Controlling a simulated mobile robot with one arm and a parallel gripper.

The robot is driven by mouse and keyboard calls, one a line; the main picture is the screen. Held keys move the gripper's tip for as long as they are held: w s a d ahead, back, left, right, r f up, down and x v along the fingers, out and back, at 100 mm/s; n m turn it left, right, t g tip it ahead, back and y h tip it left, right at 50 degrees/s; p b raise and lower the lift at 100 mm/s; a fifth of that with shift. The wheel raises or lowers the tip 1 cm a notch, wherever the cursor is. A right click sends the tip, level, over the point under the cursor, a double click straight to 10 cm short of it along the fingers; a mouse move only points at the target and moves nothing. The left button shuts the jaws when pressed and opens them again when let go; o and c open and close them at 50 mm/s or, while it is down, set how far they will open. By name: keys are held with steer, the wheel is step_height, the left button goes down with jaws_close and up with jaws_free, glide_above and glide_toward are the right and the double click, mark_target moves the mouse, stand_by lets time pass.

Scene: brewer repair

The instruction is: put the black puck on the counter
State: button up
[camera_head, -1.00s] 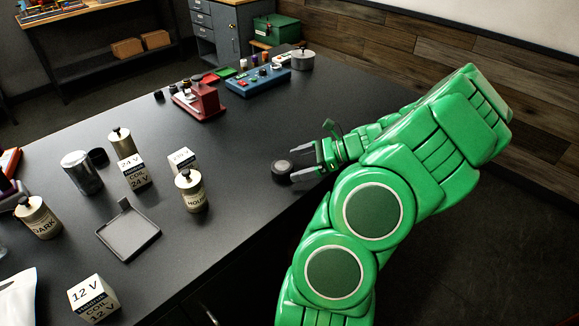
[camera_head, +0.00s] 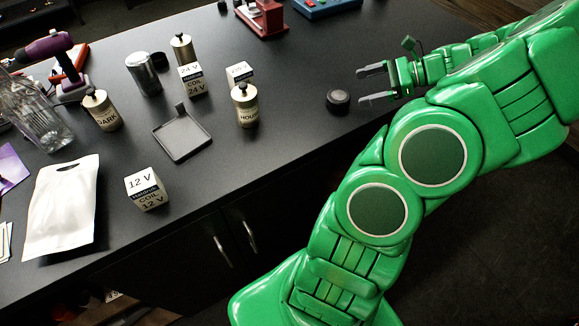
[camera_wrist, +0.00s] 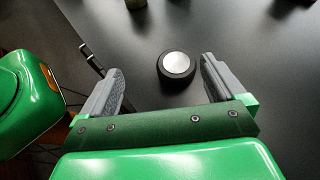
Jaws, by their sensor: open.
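The black puck (camera_head: 338,101) lies on the dark counter (camera_head: 290,75), close to its front edge. It is round with a pale disc on top. My gripper (camera_head: 364,85) is open and empty just to the right of the puck. In the wrist view, the puck (camera_wrist: 175,66) shows ahead of and between the two grey fingers of my gripper (camera_wrist: 160,85), nearer the right finger. The fingers do not touch it.
A white pouch (camera_head: 62,210) lies front left. The counter around the puck is mostly clear.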

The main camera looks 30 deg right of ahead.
steer(key=a+r+n+g+h, duration=0.1)
steer(key=a+r+n+g, duration=0.2)
steer(key=a, duration=0.6)
steer(key=a+r+n+g, duration=0.25)
steer(key=a+n, duration=0.35)
steer(key=a, duration=0.3)
steer(key=a+r+n+g+h, duration=0.1)
steer(key=a+r+n+g, duration=0.2)
steer(key=a, duration=0.6)
steer(key=s+a+n+h, duration=0.4)
steer(key=s+n, duration=0.2)
steer(key=s, duration=0.2)
steer(key=s+a+n+g+h, duration=0.1)
steer(key=s+a+n+h, duration=0.3)
steer(key=s, duration=0.5)
steer(key=shift+a+f+n, duration=0.3)
steer(key=shift+a+n, duration=0.1)
steer(key=shift+n, duration=0.9)
